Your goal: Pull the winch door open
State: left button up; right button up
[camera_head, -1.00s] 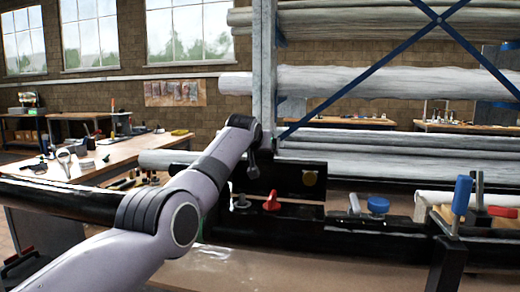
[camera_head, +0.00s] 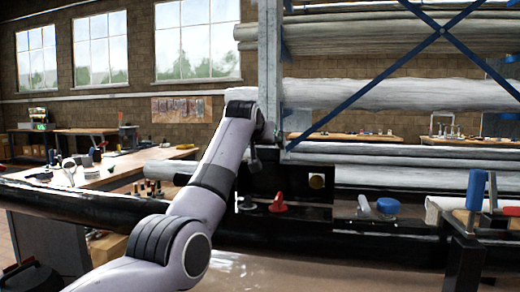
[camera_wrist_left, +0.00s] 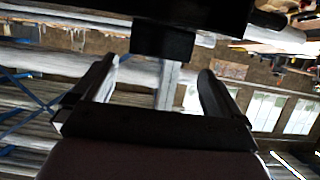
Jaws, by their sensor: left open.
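A black mast tube (camera_head: 400,250) lies across the head view. On it stands a dark upright panel (camera_head: 322,190) with a yellow disc and a red knob (camera_head: 279,203). I cannot tell for sure which part is the winch door. My left arm reaches up and bends down, with its gripper (camera_head: 257,164) beside the panel's left end. In the left wrist view my left gripper (camera_wrist_left: 155,88) is open, its two fingers apart. A black block (camera_wrist_left: 165,42) shows beyond and between them, and I see nothing held. My right gripper is in neither view.
A blue-handled clamp-like tool (camera_head: 474,195) and a blue knob (camera_head: 387,207) stand to the right. Racks of long grey tubes (camera_head: 390,95) with blue cross braces (camera_head: 443,32) stand behind. A workbench (camera_head: 110,170) with tools is at the left.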

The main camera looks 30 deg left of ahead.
pick_arm(q)
jog(key=shift+b+v, duration=0.5)
jog(key=shift+v, duration=1.1)
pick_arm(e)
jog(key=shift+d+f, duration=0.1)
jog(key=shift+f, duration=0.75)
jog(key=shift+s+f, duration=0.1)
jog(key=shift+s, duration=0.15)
